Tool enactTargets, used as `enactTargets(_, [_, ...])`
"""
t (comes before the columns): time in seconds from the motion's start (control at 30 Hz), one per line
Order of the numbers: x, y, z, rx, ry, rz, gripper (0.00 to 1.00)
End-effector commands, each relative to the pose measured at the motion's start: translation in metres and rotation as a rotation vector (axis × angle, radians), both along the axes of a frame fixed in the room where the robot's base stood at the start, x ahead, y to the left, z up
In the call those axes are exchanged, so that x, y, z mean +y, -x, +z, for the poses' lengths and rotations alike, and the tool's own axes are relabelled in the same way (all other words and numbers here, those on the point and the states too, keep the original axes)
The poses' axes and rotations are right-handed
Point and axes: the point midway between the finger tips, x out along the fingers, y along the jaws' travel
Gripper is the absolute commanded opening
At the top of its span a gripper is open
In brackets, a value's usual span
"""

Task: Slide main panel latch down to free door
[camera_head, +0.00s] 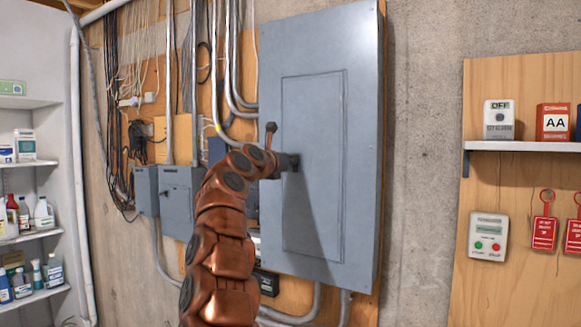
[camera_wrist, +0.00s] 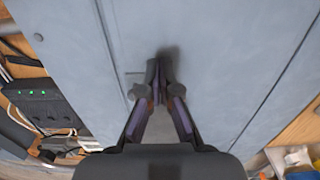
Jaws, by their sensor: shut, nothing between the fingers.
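The main panel (camera_head: 325,45) is a tall grey metal box on the wall, with its inset door (camera_head: 318,200) closed. My gripper (camera_head: 293,162) is at the left edge of the door, at about mid-height. In the wrist view my gripper (camera_wrist: 160,85) is shut, its fingertips together at or very near the grey panel face (camera_wrist: 215,40). The latch cannot be made out; the fingers cover the place where they meet the panel. A short seam line shows just left of the fingertips. I cannot tell whether the fingertips touch anything.
Smaller grey boxes (camera_head: 180,200) and conduits (camera_head: 168,90) are left of the panel. A black device with green lights (camera_wrist: 42,95) sits beside it. A shelf (camera_head: 520,146) and red tags (camera_head: 543,232) are at right. Bare concrete wall (camera_head: 425,150) lies between.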

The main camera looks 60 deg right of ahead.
Motion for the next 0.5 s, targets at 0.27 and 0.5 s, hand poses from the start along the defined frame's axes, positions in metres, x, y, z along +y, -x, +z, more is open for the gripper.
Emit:
enactTargets(0.27, [0.0001,-0.0002,-0.0039,0.000,0.000,0.000,0.00])
enactTargets(0.5, [0.0001,-0.0003,-0.0071,0.000,-0.001,0.000,0.00])
